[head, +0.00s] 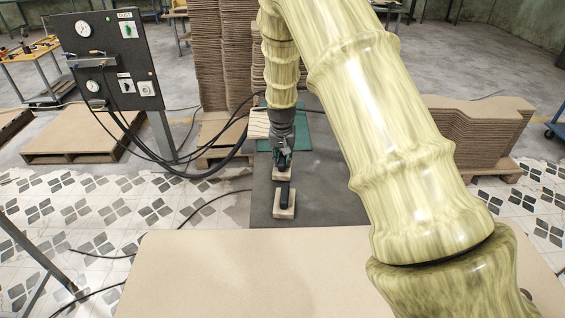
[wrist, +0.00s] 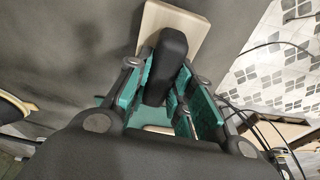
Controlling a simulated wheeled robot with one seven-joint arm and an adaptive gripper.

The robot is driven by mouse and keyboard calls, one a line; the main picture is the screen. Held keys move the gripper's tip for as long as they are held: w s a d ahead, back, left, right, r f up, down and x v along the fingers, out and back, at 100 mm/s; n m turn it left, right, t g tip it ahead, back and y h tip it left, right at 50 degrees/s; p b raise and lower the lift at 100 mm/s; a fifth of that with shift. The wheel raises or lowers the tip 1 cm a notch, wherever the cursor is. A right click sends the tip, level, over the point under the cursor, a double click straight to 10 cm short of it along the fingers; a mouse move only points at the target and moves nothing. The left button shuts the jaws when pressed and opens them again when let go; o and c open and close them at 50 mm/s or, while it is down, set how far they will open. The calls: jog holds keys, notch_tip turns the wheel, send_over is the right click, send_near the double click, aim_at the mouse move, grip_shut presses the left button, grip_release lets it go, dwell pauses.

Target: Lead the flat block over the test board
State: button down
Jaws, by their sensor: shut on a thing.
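My gripper (head: 283,164) points down over a dark grey table top (head: 325,196) and is shut on a black bar (head: 285,194). In the wrist view, its green pads (wrist: 156,88) stand on both sides of the bar (wrist: 165,62). Under the bar's near end is a flat pale wooden block (head: 279,212). It also shows in the wrist view (wrist: 189,27), partly hidden by the bar and a finger. I cannot tell whether the block touches the table top. I cannot tell for sure which board is the test board; a wide, smooth tan board (head: 240,270) fills the front.
A green mat (head: 298,140) and a small ribbed pale piece (head: 258,124) lie behind my gripper. Stacks of curved boards stand at the back (head: 222,60) and right (head: 475,128). A gauge panel (head: 108,62) with black cables (head: 190,172) is at the left. The dark table top beside the block is clear.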

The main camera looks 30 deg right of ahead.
jog(key=shift+r+p, duration=1.25)
jog(key=shift+r, duration=0.85)
